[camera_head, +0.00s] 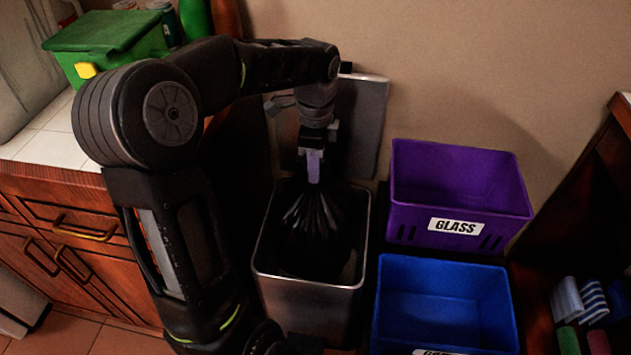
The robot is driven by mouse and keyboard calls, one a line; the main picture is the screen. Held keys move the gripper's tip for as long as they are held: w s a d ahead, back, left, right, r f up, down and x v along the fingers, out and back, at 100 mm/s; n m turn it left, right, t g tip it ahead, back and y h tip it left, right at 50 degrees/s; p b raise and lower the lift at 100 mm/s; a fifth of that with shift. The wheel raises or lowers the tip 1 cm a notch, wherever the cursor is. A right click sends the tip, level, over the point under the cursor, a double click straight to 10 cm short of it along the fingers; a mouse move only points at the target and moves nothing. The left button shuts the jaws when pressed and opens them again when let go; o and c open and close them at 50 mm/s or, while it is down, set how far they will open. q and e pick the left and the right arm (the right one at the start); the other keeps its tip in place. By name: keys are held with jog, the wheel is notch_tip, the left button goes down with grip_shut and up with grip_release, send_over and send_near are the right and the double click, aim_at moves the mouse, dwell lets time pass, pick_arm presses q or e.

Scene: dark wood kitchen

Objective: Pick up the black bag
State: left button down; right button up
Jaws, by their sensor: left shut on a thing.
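The black bag (312,228) hangs gathered at its top inside the open metal bin (309,294). Its lower part is down within the bin walls, and its bottom is hidden in shadow. My left gripper (313,172) points down over the bin and is shut on the gathered neck of the bag. The bin's lid (366,120) stands raised behind it against the wall. My right gripper is not in view.
A purple crate (405,220) labelled GLASS and a blue crate (446,327) stand close to the bin's right. A wooden counter (55,180) with a green box (107,36) is at left. Rolled towels (580,302) lie at far right.

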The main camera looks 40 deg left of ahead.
pick_arm(q)
notch_tip(320, 180, up, 6)
jog(key=shift+r+p, duration=0.1)
jog(key=shift+p, duration=0.4)
jog(key=shift+w, duration=0.1)
dwell(0.4)
